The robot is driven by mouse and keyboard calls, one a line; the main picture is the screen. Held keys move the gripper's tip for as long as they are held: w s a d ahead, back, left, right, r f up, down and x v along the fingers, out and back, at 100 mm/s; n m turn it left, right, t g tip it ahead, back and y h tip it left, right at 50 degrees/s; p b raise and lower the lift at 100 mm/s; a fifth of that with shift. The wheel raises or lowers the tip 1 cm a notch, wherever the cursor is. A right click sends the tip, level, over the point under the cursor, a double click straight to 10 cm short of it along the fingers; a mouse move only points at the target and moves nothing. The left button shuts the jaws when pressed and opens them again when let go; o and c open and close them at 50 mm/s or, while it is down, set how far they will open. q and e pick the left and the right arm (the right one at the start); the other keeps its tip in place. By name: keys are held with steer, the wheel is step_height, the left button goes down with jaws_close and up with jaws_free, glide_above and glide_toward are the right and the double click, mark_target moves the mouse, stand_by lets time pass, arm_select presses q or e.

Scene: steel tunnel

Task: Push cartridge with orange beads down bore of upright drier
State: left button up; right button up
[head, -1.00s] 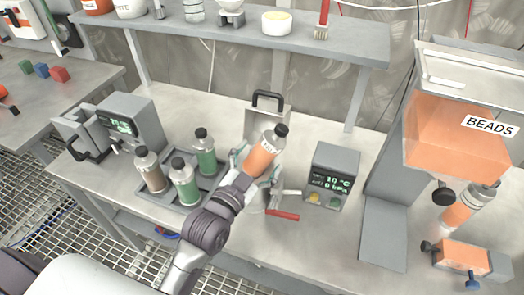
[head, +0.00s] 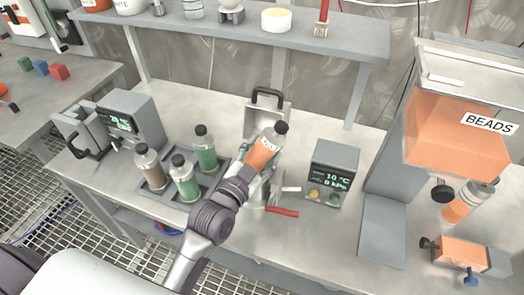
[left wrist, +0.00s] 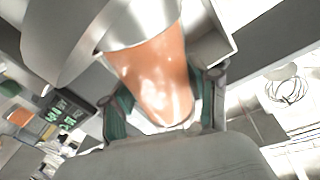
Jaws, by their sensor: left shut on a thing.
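The cartridge with orange beads (head: 262,152) is in my left gripper (head: 256,166). It is tilted, its grey capped end up and to the right. In the left wrist view its orange body (left wrist: 155,80) sits between the fingers, with a pale metal collar above. The drier (head: 250,122) stands right behind and below the cartridge, its plate with the black handle raised. My gripper and the cartridge hide most of its body and its bore. I cannot tell whether the cartridge touches it. My right gripper is not in view.
A grey tray (head: 207,193) with brown and green cartridges stands left. A display box (head: 332,172) stands close on the right, and a red lever (head: 282,211) lies in front. The bead hopper (head: 455,130), with another orange cartridge (head: 460,207) below it, is far right.

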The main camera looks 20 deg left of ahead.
mark_target(263, 138)
arm_select(q)
steer(key=shift+r, duration=0.15)
